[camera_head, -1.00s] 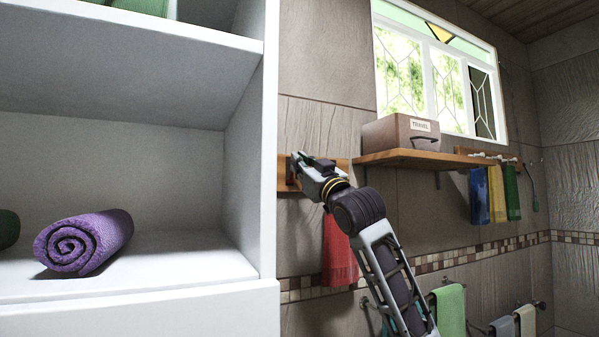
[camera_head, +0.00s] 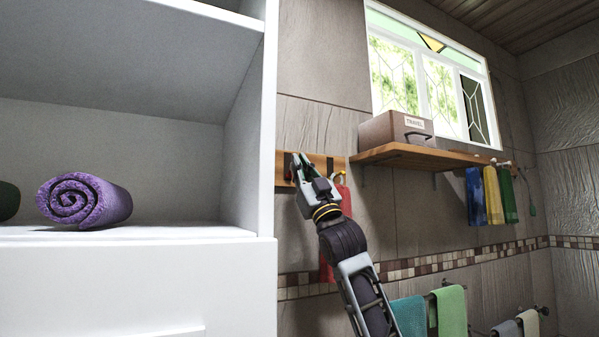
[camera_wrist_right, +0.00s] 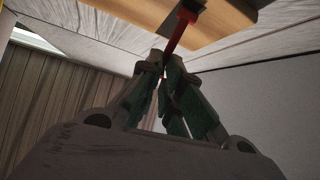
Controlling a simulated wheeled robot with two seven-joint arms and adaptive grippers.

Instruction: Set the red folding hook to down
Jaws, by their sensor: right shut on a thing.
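The red folding hook (camera_wrist_right: 180,28) shows in the right wrist view, slanting from a dark mount on the wooden board (camera_wrist_right: 125,8) to my fingertips. My right gripper (camera_wrist_right: 164,66) is shut on the hook's free end. In the head view my right gripper (camera_head: 297,168) is at the left part of the wooden board (camera_head: 281,172) on the tiled wall; the hook cannot be made out there behind the fingers. My left gripper is not in view.
A white shelf unit (camera_head: 255,120) with a rolled purple towel (camera_head: 84,201) stands close on the left. A red cloth (camera_head: 344,198) hangs behind my right arm. A wooden shelf (camera_head: 420,154) with a travel box (camera_head: 396,130) juts out to the right.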

